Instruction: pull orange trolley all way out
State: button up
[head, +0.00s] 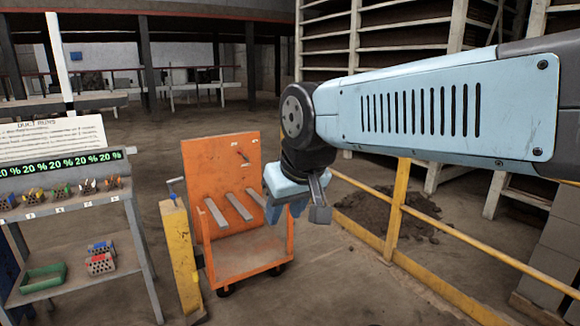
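The orange trolley (222,171) stands on the floor near the middle of the head view. It has an upright back panel with grey bars sticking out, a low deck and small dark wheels. My gripper (298,212) hangs at the end of my light blue arm, in front of the trolley's right edge in the picture. It overlaps that edge in this view, and I cannot tell whether it touches it. The gripper's fingers are seen at an angle, and their gap is unclear. I see nothing held in them.
A yellow post (180,258) with a small grey handle stands close at the trolley's left. A workbench (136,238) with small bins is further left. A yellow railing (395,210) runs along the right, with a dirt pile (365,208) behind it. Floor between trolley and railing is clear.

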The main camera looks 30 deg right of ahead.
aim_at(227, 204)
jog(key=z, duration=0.2)
jog(key=k, duration=0.15)
jog(key=z, duration=0.9)
jog(key=i, duration=1.9)
jog(key=u, duration=1.2)
jog(key=i, duration=0.5)
jog(key=z, duration=0.15)
